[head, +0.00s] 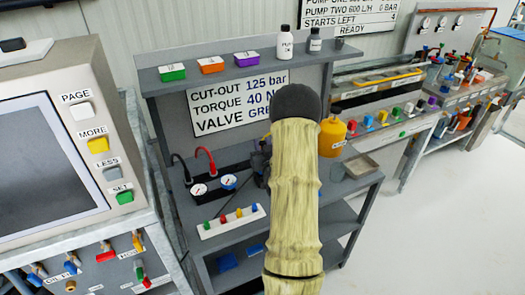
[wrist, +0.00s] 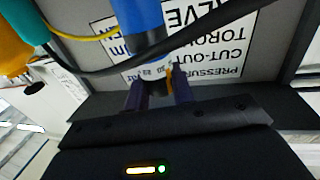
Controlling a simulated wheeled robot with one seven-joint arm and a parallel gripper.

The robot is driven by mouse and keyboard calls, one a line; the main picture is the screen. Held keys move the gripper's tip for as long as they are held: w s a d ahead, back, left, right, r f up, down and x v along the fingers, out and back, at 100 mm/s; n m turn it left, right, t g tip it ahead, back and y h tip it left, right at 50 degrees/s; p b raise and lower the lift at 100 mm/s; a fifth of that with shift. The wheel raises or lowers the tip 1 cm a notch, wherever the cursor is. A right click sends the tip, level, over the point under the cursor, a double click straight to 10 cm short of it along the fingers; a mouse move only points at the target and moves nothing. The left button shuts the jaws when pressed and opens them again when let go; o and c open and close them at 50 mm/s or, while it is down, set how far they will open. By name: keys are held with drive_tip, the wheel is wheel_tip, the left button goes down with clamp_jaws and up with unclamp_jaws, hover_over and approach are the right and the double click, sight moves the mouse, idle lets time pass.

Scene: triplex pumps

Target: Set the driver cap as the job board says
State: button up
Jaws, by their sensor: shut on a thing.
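The job board (head: 240,104) hangs on the back of the shelf bench and reads cut-out 125 bar, torque 40 N and a valve line starting "GRE"; my arm covers its right end. The board shows upside down in the wrist view (wrist: 215,45). My gripper (wrist: 158,93) is shut on a blue driver (wrist: 140,22), seen in the wrist view. The driver has a pale band (wrist: 152,70) with small dark marks near the jaws; I cannot read its setting.
A black cable (wrist: 215,32) crosses over the driver. The bench holds gauges (head: 198,190), a strip of coloured knobs (head: 231,221) and a yellow bottle (head: 332,136). A panel with PAGE, MORE, LESS and SET buttons (head: 83,112) stands at left. Floor (head: 430,235) at right is clear.

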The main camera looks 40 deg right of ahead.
drive_tip(key=m+g+h+b, duration=0.2)
drive_tip(key=h, duration=0.1)
drive_tip(key=shift+w+a+f+m+b, duration=0.1)
drive_tip(key=shift+m+b, duration=0.2)
drive_tip(key=shift+b, duration=0.05)
drive_tip(key=shift+m+g+h+b, duration=0.5)
drive_tip(key=shift+g+h, duration=0.1)
drive_tip(key=shift+h, duration=0.5)
drive_tip(key=o, duration=1)
